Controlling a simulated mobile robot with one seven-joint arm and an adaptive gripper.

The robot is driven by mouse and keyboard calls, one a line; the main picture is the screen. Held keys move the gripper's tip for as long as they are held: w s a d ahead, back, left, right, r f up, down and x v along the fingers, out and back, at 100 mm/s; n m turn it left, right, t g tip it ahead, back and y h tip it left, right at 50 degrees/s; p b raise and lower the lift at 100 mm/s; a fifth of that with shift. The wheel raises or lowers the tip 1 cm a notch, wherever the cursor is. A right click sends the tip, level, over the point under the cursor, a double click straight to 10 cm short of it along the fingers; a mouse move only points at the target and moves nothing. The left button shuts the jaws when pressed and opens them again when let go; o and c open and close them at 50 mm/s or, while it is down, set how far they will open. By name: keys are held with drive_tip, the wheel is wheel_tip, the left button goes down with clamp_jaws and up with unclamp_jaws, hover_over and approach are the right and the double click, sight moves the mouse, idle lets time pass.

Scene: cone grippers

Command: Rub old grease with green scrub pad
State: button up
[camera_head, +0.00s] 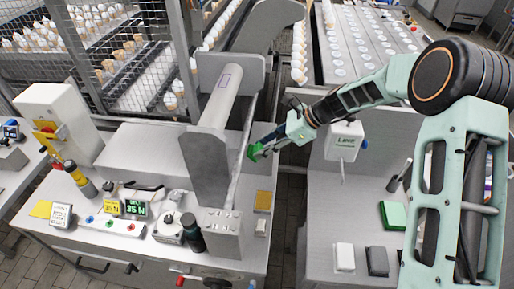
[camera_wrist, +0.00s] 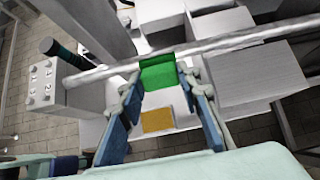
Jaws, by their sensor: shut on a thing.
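My gripper (camera_head: 262,149) is shut on a green scrub pad (camera_head: 254,152), beside the thin metal rod (camera_head: 240,165) on the right of the machine. In the wrist view the pad (camera_wrist: 158,74) sits between the fingertips, close to the pale rod (camera_wrist: 200,50) that crosses behind it. I cannot tell whether pad and rod touch. No old grease can be made out clearly on the rod or the machine.
A tan pad (camera_head: 263,201) lies on the machine top below my gripper. A labelled white box (camera_head: 344,140) stands right.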

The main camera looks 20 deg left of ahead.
drive_tip(key=shift+w+d+r, duration=0.1)
drive_tip(key=shift+d+r, duration=0.05)
drive_tip(key=shift+d, duration=0.05)
drive_tip(key=shift+r, duration=0.1)
drive_tip(key=shift+v, duration=1.45)
